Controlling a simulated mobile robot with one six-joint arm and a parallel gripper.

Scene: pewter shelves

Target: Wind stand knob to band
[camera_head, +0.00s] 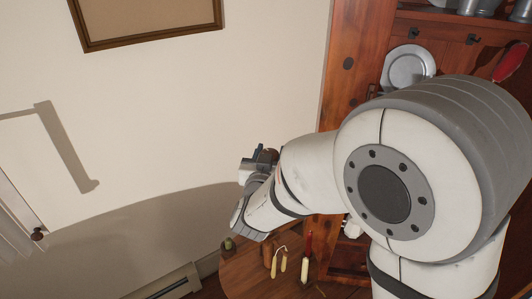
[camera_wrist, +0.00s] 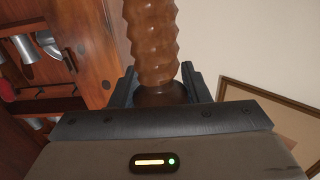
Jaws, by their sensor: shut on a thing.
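In the wrist view a brown wooden post with a wavy, screw-like ribbed surface (camera_wrist: 152,42) rises between the fingers of my gripper (camera_wrist: 160,88). A dark rounded brown part, which looks like the knob (camera_wrist: 162,94), sits at its lower end between the fingers. My gripper is shut on this part. In the head view my gripper (camera_head: 258,163) is small, in front of the pale wall, with a little reddish-brown showing beside it. My arm hides much around it. I cannot make out a band in either view.
A round wooden table (camera_head: 245,272) below holds yellow candles (camera_head: 275,266), a red-and-cream candle (camera_head: 306,258) and a small green item (camera_head: 228,243). Wooden shelves with a pewter plate (camera_head: 407,67) stand at right. A framed board (camera_head: 150,22) hangs on the wall.

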